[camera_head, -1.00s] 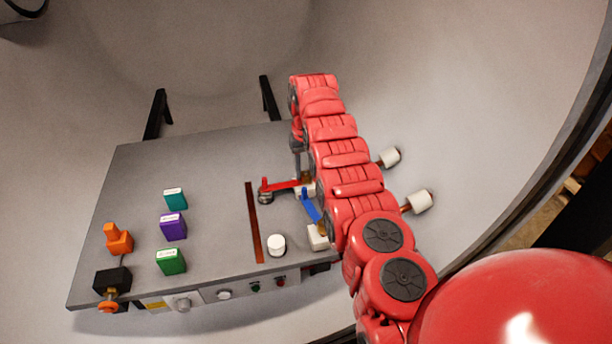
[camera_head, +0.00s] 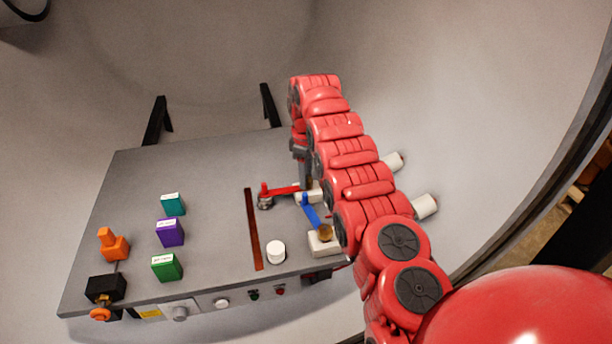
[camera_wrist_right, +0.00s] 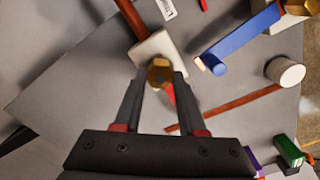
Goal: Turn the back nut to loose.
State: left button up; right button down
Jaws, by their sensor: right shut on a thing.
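The back nut (camera_wrist_right: 160,73) is a brass hex piece at a white block (camera_wrist_right: 156,47) in the right wrist view. My right gripper (camera_wrist_right: 162,78) is shut on this nut, with a grey finger on each side. In the head view the gripper (camera_head: 304,182) points down at the back white block (camera_head: 314,195), and the nut is mostly hidden there. A red lever (camera_head: 283,190) lies just left of that block. The front brass nut (camera_head: 325,232) sits on another white block (camera_head: 324,246), with a blue lever (camera_head: 310,211) beside it. My left gripper is out of view.
The grey panel (camera_head: 215,200) also bears a white cylinder (camera_head: 276,251), a brown strip (camera_head: 253,230), teal (camera_head: 173,204), purple (camera_head: 170,232) and green (camera_head: 166,267) blocks, and an orange piece (camera_head: 113,245). Two white-ended rods (camera_head: 425,206) stick out beyond my right arm. A curved wall surrounds the panel.

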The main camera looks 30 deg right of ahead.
jog(key=n, duration=0.7)
dwell(0.6)
jog(key=shift+c, duration=2.4)
grip_release()
